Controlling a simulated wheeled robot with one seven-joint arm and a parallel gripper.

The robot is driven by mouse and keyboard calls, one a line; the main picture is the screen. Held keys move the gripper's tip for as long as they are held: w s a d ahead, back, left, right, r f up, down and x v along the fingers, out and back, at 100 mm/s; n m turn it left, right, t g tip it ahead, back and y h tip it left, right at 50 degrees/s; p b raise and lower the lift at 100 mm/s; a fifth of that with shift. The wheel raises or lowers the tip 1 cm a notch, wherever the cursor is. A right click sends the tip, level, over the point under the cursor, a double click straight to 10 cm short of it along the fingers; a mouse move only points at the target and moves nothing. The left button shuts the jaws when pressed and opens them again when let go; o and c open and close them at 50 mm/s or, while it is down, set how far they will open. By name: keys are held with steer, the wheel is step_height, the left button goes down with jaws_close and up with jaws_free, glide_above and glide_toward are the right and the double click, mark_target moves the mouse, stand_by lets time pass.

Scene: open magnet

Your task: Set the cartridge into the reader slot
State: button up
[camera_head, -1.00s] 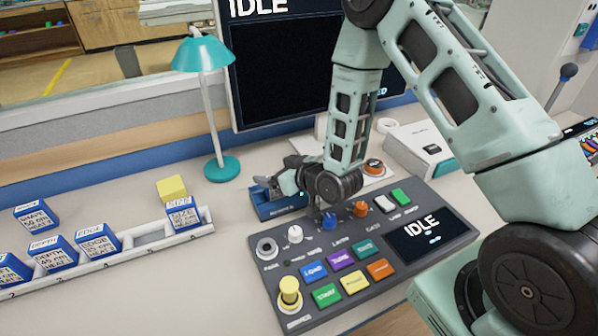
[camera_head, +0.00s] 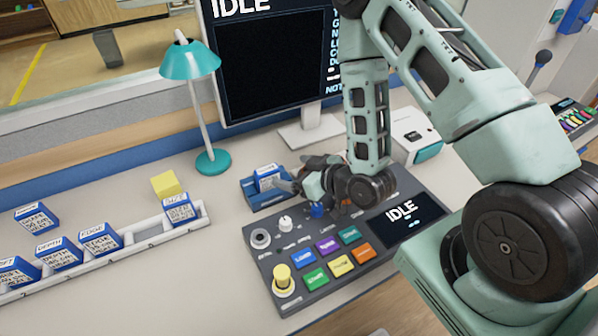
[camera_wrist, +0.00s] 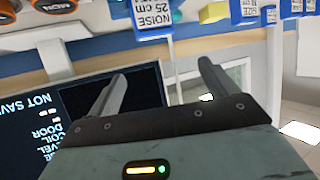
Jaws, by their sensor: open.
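A blue cartridge with a white label (camera_head: 267,177) stands in the blue reader (camera_head: 268,202), left of my gripper (camera_head: 296,182). How deep it sits in the slot I cannot tell. In the wrist view the cartridge (camera_wrist: 153,14) shows at the top edge, its label reading NOISE. My gripper (camera_wrist: 162,85) is open there, with nothing between its fingers. The cartridge lies beyond the fingertips in that view and looks apart from them. The wrist and forearm hang over the back of the control panel.
The control panel (camera_head: 290,262) with coloured buttons and knobs lies in front of the reader. A white rail (camera_head: 150,238) at left holds several blue cartridges; another stands behind it. A teal lamp (camera_head: 212,162) and a monitor (camera_head: 270,65) stand behind. A white box (camera_head: 412,135) is at right.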

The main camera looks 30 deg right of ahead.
steer(key=s+a+r+n+g+h, duration=0.15)
steer(key=s+a+r+g, duration=0.25)
steer(key=a+r+g, duration=0.4)
steer(key=s+a+r+n+g+h, duration=0.1)
steer(key=s+r+g, duration=0.1)
steer(key=s+r, duration=0.3)
steer(key=s+a+r+g+h, duration=0.1)
steer(key=s+r, duration=0.5)
steer(key=s, duration=0.8)
steer(key=shift+s+a+n+g+h, duration=0.25)
steer(key=shift+n+g+h, duration=0.1)
steer(key=shift+g+h, duration=0.3)
steer(key=shift+w+r, duration=0.1)
